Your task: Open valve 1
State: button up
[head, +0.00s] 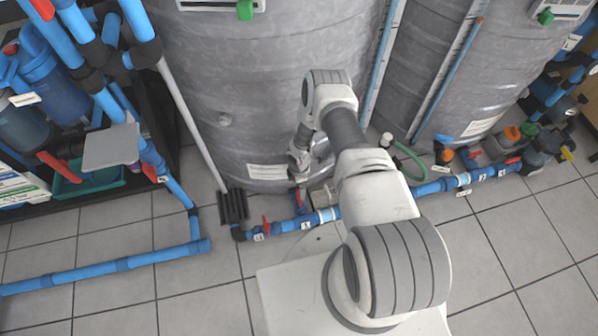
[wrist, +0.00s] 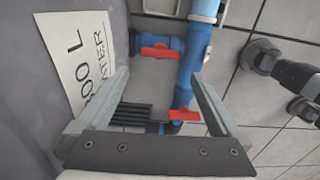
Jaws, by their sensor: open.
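Two red valve handles show between and beyond the fingers in the wrist view. The upper red handle (wrist: 160,53) lies across a short blue side pipe, and the lower red handle (wrist: 184,115) sits at the pipe's lower end. The head view shows a red handle (head: 299,200) just below my gripper and another red handle (head: 265,226) on the floor pipe to its left. The number tags are too small to tell which is valve 1. My gripper (wrist: 158,75) is open, with nothing between its fingers. In the head view my arm's end hangs against the grey tank.
The grey tank (head: 250,90) with a white label (wrist: 80,60) stands close at the left of my gripper. A blue pipe (wrist: 192,62) runs beside the valves. A black ribbed block (head: 233,206) stands on the floor. Tiled floor (head: 130,225) is open at left.

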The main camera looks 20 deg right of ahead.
notch_tip(320, 180, up, 8)
jog(key=p, duration=0.2)
jog(key=shift+f, duration=0.2)
jog(key=shift+s, duration=0.1)
